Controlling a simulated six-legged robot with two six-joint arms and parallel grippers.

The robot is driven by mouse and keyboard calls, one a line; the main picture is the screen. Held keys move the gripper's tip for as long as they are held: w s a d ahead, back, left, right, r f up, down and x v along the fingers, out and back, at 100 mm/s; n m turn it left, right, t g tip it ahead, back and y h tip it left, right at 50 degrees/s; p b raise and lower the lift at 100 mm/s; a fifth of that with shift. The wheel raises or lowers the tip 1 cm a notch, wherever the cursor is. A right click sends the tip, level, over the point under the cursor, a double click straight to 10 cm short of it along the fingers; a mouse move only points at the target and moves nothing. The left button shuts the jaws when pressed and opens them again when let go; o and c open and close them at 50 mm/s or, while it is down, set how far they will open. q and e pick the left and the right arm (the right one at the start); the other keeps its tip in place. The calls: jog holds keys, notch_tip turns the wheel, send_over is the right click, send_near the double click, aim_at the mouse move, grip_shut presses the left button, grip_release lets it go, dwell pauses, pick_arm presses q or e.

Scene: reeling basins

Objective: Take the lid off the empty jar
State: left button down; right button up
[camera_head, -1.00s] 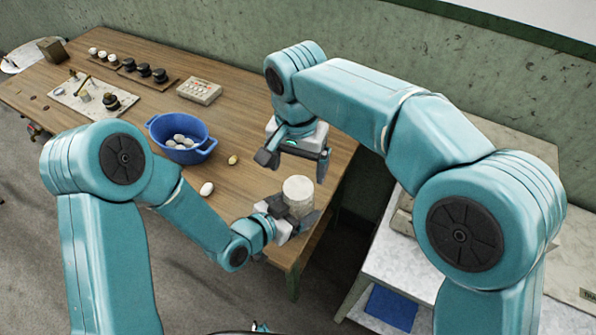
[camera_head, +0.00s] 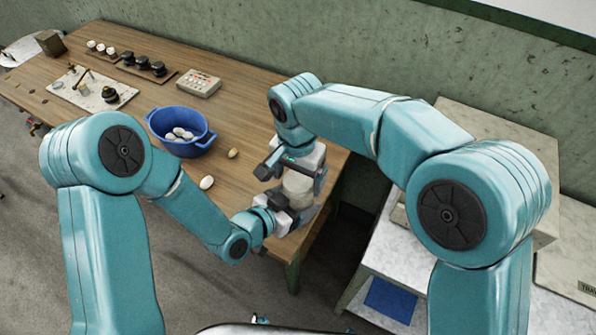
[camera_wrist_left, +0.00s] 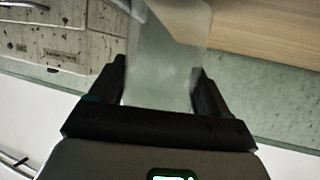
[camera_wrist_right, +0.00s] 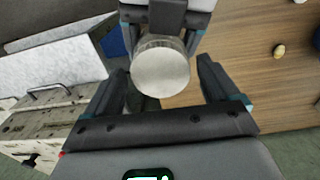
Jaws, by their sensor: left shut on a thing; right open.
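The jar (camera_wrist_left: 165,62) is a pale translucent cylinder between the fingers of my left gripper (camera_wrist_left: 160,95), which is shut on it. In the head view the jar (camera_head: 298,187) stands upright near the wooden table's right end, partly hidden by both grippers. Its round whitish lid (camera_wrist_right: 162,72) faces my right wrist camera. My right gripper (camera_wrist_right: 165,85) is open, with its fingers on either side of the lid and a gap on each side. In the head view the right gripper (camera_head: 292,178) is directly above the jar. I cannot tell whether anything is inside the jar.
A blue basin (camera_head: 183,149) with several white cocoons stands on the table (camera_head: 228,120). A white cocoon (camera_head: 207,182) and a yellowish one (camera_head: 233,153) lie beside it. A grey button box (camera_head: 198,83) is farther back. A marble-topped cabinet (camera_head: 392,255) stands at the right.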

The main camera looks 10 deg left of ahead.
jog(key=c, duration=1.1)
jog(key=n, duration=0.3)
jog(key=o, duration=1.2)
jog(key=shift+c, duration=0.2)
